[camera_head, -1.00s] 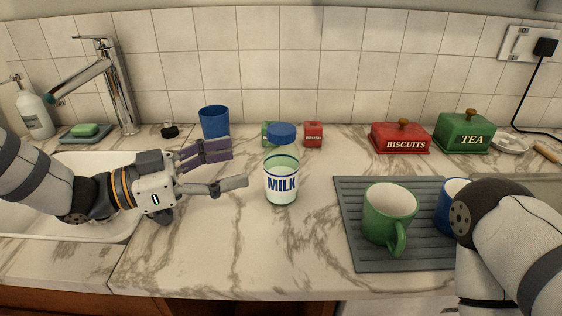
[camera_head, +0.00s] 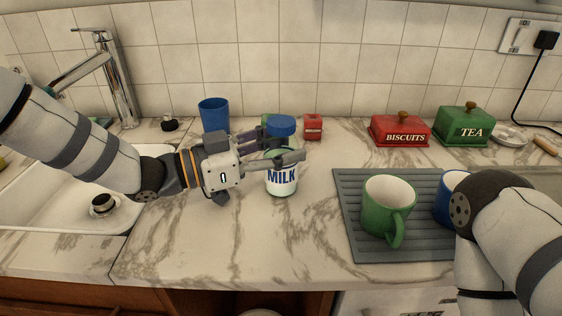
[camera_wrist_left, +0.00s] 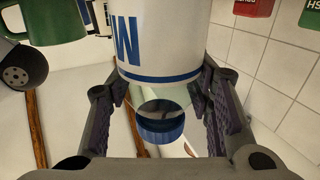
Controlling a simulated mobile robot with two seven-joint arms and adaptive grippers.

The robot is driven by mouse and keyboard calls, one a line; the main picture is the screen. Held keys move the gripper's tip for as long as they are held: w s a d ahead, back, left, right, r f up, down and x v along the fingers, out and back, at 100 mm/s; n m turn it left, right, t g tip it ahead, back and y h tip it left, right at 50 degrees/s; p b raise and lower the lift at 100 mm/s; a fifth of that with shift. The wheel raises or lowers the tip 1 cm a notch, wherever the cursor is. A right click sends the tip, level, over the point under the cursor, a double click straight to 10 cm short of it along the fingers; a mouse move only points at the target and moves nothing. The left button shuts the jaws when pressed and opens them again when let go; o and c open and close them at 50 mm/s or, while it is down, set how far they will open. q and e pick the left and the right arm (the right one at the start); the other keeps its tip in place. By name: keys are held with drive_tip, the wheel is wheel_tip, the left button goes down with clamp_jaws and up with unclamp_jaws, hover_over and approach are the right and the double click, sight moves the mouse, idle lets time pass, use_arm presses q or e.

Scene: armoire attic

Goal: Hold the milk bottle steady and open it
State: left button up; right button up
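The milk bottle (camera_head: 282,186) stands upright on the marble counter, with a MILK label and a blue cap (camera_head: 281,125) on top. My left gripper (camera_head: 281,149) reaches in from the left with its fingers apart around the bottle's upper part. One finger passes in front; the other is partly hidden behind. In the left wrist view the bottle (camera_wrist_left: 165,42) and blue cap (camera_wrist_left: 160,130) lie between the open fingers (camera_wrist_left: 162,82), with gaps visible at both sides. My right gripper is out of view; only part of my right arm shows.
A grey drying mat (camera_head: 350,248) at right holds a green mug (camera_head: 387,203) and a blue mug (camera_head: 448,200). A blue cup (camera_head: 213,113) stands behind my left gripper. Red biscuits (camera_head: 400,133) and green tea (camera_head: 463,128) boxes stand farther back. The front counter is clear.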

sight(282, 124)
use_arm(q)
drive_tip(key=shift+c, duration=1.2)
drive_tip(key=shift+r, duration=0.15)
drive_tip(key=r, duration=0.2)
drive_tip(key=s+r+p, duration=0.1)
drive_tip(key=r, duration=0.1)
drive_tip(key=shift+r, duration=0.4)
drive_tip(key=s+d+r+p, duration=0.1)
drive_tip(key=s+r, duration=0.7)
drive_tip(key=s, duration=0.5)
drive_tip(key=shift+d+p, duration=0.25)
drive_tip(key=shift+p, duration=0.1)
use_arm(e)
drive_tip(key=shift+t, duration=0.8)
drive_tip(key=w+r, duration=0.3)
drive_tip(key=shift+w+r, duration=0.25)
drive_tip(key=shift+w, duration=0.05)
